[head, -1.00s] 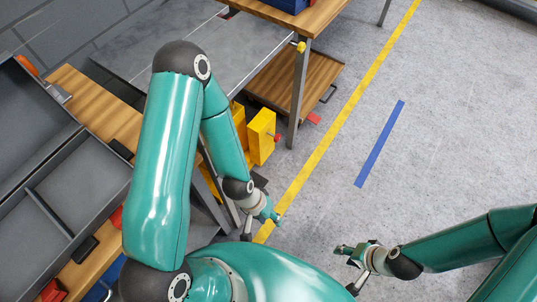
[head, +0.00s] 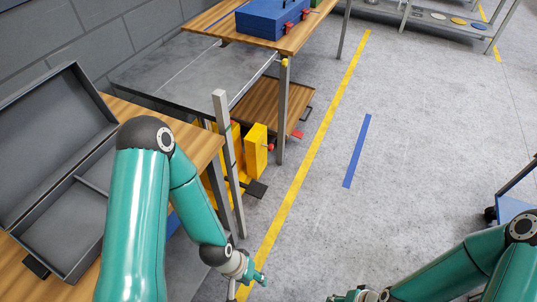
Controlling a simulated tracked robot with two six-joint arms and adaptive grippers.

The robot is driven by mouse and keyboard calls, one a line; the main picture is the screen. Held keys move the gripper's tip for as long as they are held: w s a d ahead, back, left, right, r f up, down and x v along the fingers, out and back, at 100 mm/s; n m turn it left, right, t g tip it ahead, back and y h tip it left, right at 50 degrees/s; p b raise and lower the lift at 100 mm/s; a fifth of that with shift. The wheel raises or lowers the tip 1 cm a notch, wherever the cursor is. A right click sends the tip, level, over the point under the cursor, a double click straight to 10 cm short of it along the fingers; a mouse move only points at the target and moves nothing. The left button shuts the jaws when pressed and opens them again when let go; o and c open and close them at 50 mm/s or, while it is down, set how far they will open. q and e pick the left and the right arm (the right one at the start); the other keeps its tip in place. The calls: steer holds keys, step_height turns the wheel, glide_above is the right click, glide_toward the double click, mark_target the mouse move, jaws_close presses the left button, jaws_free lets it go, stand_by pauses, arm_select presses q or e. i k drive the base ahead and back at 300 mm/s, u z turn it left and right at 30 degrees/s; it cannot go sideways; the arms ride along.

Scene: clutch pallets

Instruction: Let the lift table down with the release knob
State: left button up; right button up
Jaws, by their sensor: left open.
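The lift table's grey top (head: 185,72) is raised, level with the benches or nearly so. Below it stands its yellow body (head: 255,150), partly hidden by a grey upright post. A black pedal (head: 257,189) lies low by the floor. My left gripper (head: 259,278) is open and empty, below and in front of the red knob, well apart from it. My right gripper (head: 350,297) is at the bottom edge, partly cut off; its jaws are unclear.
The grey post (head: 228,160) stands between my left arm and the yellow body. A wooden bench with a blue toolbox (head: 270,25) is behind, above a wooden lower shelf (head: 270,100). A grey open case (head: 70,220) lies at left.

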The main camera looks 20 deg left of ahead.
mark_target(270, 147)
steer(key=u, duration=1.15)
steer(key=i, duration=0.15)
steer(key=z, duration=3.2)
steer(key=i, duration=1.4)
steer(key=u, duration=4.05)
steer(key=k, duration=0.1)
steer(key=z, duration=1.45)
steer(key=i, duration=1)
steer(key=z, duration=0.05)
